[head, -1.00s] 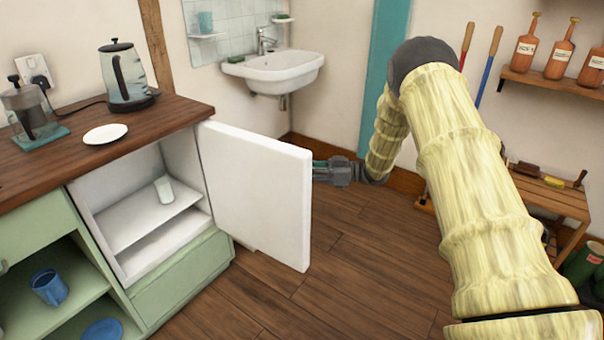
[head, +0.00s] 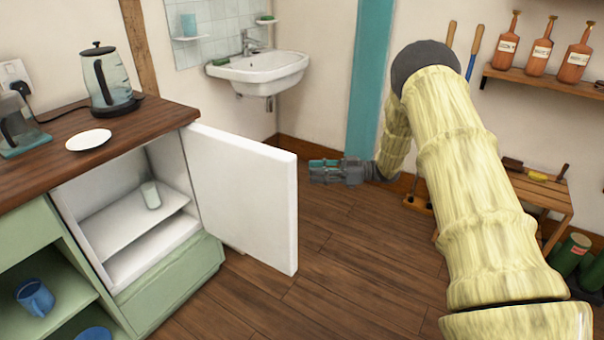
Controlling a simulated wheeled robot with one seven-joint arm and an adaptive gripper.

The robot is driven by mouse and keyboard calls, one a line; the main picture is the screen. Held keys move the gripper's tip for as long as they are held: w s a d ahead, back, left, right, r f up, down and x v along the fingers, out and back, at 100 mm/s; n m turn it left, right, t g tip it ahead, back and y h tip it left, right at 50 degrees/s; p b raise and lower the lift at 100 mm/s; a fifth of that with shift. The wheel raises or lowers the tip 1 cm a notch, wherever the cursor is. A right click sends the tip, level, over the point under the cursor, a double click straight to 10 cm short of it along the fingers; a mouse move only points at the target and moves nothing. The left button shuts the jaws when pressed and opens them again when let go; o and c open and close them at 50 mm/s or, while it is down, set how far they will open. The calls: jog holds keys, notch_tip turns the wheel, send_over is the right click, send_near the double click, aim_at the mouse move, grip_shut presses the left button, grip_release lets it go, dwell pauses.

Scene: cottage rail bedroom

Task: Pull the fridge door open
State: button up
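The white fridge door (head: 243,196) stands wide open, swung out to the right of the fridge (head: 72,203), which is built in under the wooden counter. The interior shows a shelf with a white cup-like thing (head: 151,195) on it. My gripper (head: 312,171) is to the right of the door's free edge, with a small gap of floor showing between them in the picture. Its fingers point left toward the door. The fingers are small here, and I cannot tell whether they are apart or closed. The door's handle is not visible.
The counter (head: 128,124) carries a kettle (head: 111,80), a plate (head: 88,140) and a coffee press. A sink (head: 258,74) hangs on the back wall. A wooden bench (head: 545,195) stands at the right. The wooden floor (head: 330,260) before the door is clear.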

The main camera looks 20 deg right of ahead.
jog(key=shift+v, duration=2)
